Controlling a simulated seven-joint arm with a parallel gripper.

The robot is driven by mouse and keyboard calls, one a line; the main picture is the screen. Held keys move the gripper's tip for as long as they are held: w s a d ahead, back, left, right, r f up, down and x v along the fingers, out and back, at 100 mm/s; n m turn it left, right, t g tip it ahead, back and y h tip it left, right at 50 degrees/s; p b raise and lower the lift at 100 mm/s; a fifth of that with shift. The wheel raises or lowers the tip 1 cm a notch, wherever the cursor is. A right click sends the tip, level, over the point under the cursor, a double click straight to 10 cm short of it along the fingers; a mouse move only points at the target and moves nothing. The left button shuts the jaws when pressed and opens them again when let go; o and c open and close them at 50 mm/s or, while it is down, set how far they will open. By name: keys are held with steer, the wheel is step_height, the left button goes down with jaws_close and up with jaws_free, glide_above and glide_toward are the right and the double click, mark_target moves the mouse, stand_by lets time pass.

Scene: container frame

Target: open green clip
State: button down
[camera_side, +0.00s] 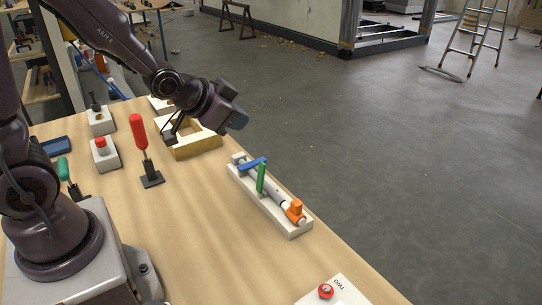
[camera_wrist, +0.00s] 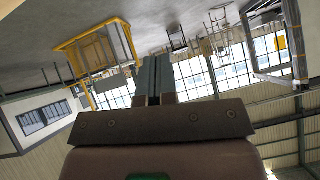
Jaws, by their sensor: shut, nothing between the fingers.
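The green clip (camera_side: 261,178) stands upright on a white base block (camera_side: 255,197) near the table's right edge. It sits at a light grey tube (camera_side: 279,195) lying along the block, beside a blue clip (camera_side: 252,164) that lies across its far end. An orange clip (camera_side: 295,211) sits at the near end. My gripper (camera_side: 238,120) is above the table, behind and higher than the block, apart from the clips. In the wrist view, my gripper's two fingers (camera_wrist: 152,78) are together with nothing between them. No clip shows in the wrist view.
A red-handled toggle clamp (camera_side: 139,133) stands left of the block. A wooden frame (camera_side: 193,147) lies behind it, below my arm. White blocks, one with a red button (camera_side: 101,146), stand at left. A red button on a white panel (camera_side: 326,291) is in front. Bare table lies between.

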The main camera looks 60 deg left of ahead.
steer(key=s+d+r+n+g, duration=0.1)
steer(key=s+d+r+g, duration=0.25)
steer(key=s+r, duration=0.5)
steer(key=n+g, duration=0.6)
steer(key=g, duration=0.1)
glide_above(261, 178)
steer(key=w+d, duration=0.2)
step_height(261, 178, down, 3)
steer(key=w+a+f+n+g+h, duration=0.1)
steer(key=w+f+n+g, duration=0.1)
steer(key=w+f+n, duration=0.35)
steer(key=w+a+f+n+g, duration=0.2)
steer(key=w+f+n, duration=0.1)
steer(key=w+f, duration=0.15)
steer(key=shift+s+d+f+n, duration=0.1)
steer(key=shift+s+f+n, duration=0.9)
steer(key=shift+s+f, duration=1.15)
steer(key=shift+s+f+n, duration=0.95)
steer(key=shift+s+f, duration=1.15)
steer(key=shift+s, duration=0.05)
